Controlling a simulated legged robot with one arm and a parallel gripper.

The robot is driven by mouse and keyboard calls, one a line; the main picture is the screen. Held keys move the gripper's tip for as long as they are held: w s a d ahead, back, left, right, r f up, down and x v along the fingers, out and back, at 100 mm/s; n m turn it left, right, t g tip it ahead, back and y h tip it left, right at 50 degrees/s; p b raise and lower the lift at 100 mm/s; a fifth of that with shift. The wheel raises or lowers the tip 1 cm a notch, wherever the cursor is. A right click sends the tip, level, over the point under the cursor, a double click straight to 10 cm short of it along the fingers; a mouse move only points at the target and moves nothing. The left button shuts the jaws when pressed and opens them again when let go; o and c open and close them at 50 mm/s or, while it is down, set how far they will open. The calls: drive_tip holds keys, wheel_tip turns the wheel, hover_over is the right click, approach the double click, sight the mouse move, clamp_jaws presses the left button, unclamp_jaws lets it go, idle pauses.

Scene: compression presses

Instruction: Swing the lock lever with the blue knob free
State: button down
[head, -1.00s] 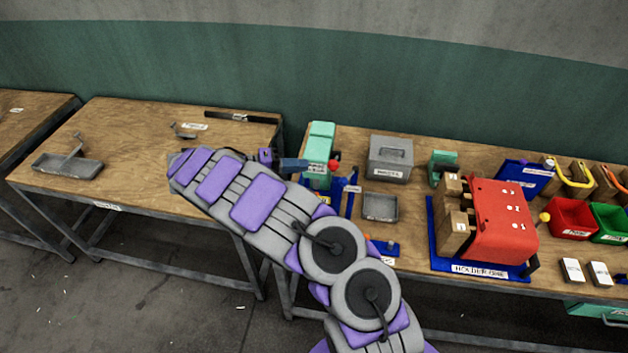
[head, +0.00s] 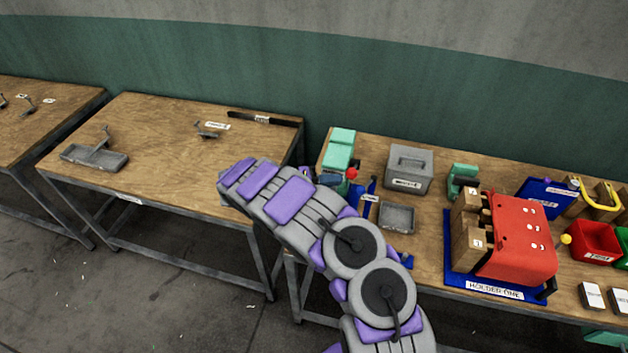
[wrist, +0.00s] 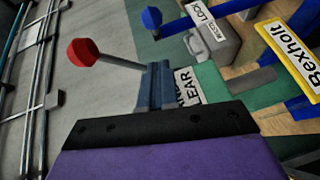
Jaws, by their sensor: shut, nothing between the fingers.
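The blue ball knob (wrist: 151,17) on its blue lever arm (wrist: 178,25) shows at the top of the wrist view, beside a grey block (wrist: 212,42) with a white label ending in "LOCK". I cannot pick out the blue knob in the head view. The green press (head: 340,142) stands at the left end of the right table. Its red ball knob (head: 352,173) also shows in the wrist view (wrist: 82,52). My gripper (wrist: 157,72) has blue-grey fingers, shut and empty. They are below the blue knob in the picture and apart from it. In the head view my forearm partly hides the press's lower part.
A yellow-framed plate reading "Bexholt" (wrist: 293,55) is at the wrist view's right. On the right table stand a grey labelled box (head: 409,168), a grey tray (head: 397,217) and a red holder (head: 518,240). The left table (head: 165,165) is mostly bare.

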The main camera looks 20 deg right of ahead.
sight(366, 186)
drive_tip(key=shift+s+d+f, duration=0.2)
drive_tip(key=shift+s+d, duration=0.45)
drive_tip(key=shift+s, duration=0.1)
drive_tip(key=shift+s+d+f, duration=0.2)
drive_tip(key=shift+s+d, duration=0.45)
drive_tip(key=shift+s, duration=0.1)
drive_tip(key=shift+s+d, duration=0.1)
drive_tip(key=shift+d, duration=0.1)
